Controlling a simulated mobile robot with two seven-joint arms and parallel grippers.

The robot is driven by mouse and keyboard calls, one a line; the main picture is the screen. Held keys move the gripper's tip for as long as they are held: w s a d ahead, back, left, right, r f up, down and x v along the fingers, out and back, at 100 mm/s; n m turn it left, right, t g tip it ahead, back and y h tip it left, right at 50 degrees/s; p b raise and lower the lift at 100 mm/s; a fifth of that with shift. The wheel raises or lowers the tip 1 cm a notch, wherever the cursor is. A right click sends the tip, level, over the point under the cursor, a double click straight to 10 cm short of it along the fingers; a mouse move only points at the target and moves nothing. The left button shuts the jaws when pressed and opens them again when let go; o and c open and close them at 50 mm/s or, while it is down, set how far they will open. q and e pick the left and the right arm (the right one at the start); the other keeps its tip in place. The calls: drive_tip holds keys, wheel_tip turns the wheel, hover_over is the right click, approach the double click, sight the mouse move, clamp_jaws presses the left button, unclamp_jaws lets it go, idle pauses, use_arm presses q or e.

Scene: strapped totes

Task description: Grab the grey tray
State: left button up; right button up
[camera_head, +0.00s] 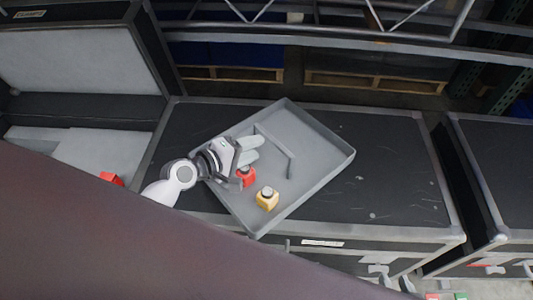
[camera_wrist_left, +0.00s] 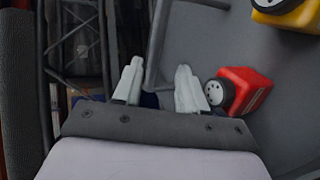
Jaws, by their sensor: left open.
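The grey tray (camera_head: 310,125) lies at an angle on a black case. It has a low rim and a raised grey bar handle (camera_head: 275,147). A red container (camera_head: 246,177) and a yellow container (camera_head: 267,199) stand in it. My left gripper (camera_head: 252,149) is over the left part of the tray, near the bar. In the left wrist view its two pale fingers (camera_wrist_left: 158,90) are apart, with the grey bar (camera_wrist_left: 155,50) showing between them. I cannot tell whether they touch it. The red container (camera_wrist_left: 240,90) is just right of the right finger. My right gripper is not in view.
The black case (camera_head: 390,160) has free room right of the tray. An open case with a grey-lined lid (camera_head: 80,75) stands on the left, with a red object (camera_head: 112,179) by it. Another black case (camera_head: 500,150) is on the right. Metal racking and pallets (camera_head: 375,80) are behind.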

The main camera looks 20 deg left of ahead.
sight(271, 140)
use_arm(q)
drive_tip(key=shift+d+r+b+x, duration=0.1)
drive_tip(key=shift+r+b+x, duration=0.1)
drive_tip(key=shift+x, duration=1.6)
drive_tip(key=shift+d+r+b+x, duration=0.1)
drive_tip(key=shift+r+b+x, duration=0.1)
drive_tip(key=shift+x, duration=1.6)
clamp_jaws()
drive_tip(key=shift+a, duration=0.1)
drive_tip(key=shift+w+r, duration=0.1)
drive_tip(key=shift+r, duration=0.1)
